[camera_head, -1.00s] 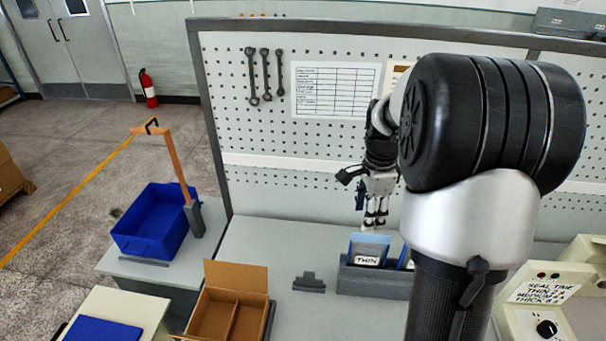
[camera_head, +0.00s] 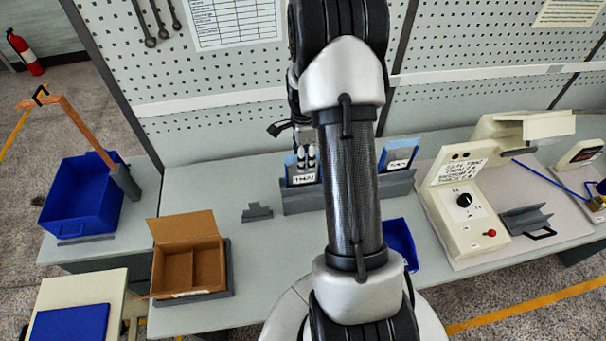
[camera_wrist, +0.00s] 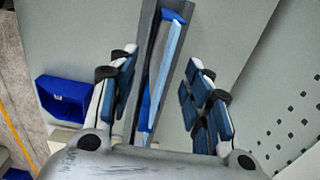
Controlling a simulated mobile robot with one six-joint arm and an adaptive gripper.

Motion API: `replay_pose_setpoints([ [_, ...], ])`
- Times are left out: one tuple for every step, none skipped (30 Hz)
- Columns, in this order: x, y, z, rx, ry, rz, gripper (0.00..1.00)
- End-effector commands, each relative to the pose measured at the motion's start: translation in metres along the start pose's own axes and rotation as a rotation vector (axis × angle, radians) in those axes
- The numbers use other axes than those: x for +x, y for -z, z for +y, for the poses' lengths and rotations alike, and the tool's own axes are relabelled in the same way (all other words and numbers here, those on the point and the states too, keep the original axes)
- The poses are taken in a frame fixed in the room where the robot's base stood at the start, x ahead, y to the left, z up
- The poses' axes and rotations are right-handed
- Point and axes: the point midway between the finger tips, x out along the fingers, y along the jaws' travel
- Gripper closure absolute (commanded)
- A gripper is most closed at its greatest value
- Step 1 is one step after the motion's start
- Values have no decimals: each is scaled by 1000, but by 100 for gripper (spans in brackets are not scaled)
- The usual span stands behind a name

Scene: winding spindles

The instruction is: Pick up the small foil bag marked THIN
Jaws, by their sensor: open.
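The small foil bag marked THIN (camera_head: 304,179) stands upright in the left part of a grey rack (camera_head: 300,204) on the bench. It is blue with a white label. My gripper (camera_head: 306,156) is just above and at the bag's top, partly hidden by my arm. In the wrist view my gripper (camera_wrist: 160,90) is open, with one finger on each side of the blue bag (camera_wrist: 172,60). The bag stands between the fingers with gaps on both sides. Whether the fingertips reach below its top edge, I cannot tell.
Another labelled blue bag (camera_head: 401,155) stands in the rack's right part. A grey bracket (camera_head: 257,212) sits left of the rack, near an open cardboard box (camera_head: 188,260). A sealing machine (camera_head: 465,200) is at right. The pegboard (camera_head: 440,90) rises behind.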

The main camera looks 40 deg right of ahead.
Motion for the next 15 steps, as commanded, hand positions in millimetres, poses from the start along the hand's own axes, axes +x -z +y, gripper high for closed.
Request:
replay_pose_setpoints([
  [4, 0, 0, 0, -2, 0, 55],
  [7, 0, 1, 0, -3, 0, 55],
  [13, -1, 1, -1, -5, 0, 55],
  [17, -1, 1, -1, -4, 0, 55],
  [22, -1, 0, -1, -5, 0, 55],
  [29, -2, 0, -1, -6, 0, 55],
  [33, -2, 0, -1, -4, 0, 55],
  [38, -2, 0, -1, -4, 0, 55],
  [43, -2, 0, -1, -5, 0, 55],
  [46, -2, 0, -1, -4, 0, 55],
  [48, -2, 0, -1, -2, 0, 55],
  [50, -2, -1, -1, -1, 0, 55],
  [51, -2, -1, -1, -1, 0, 55],
  [52, -2, -1, -1, -1, 0, 55],
  [52, -2, -1, -1, -1, 0, 55],
])
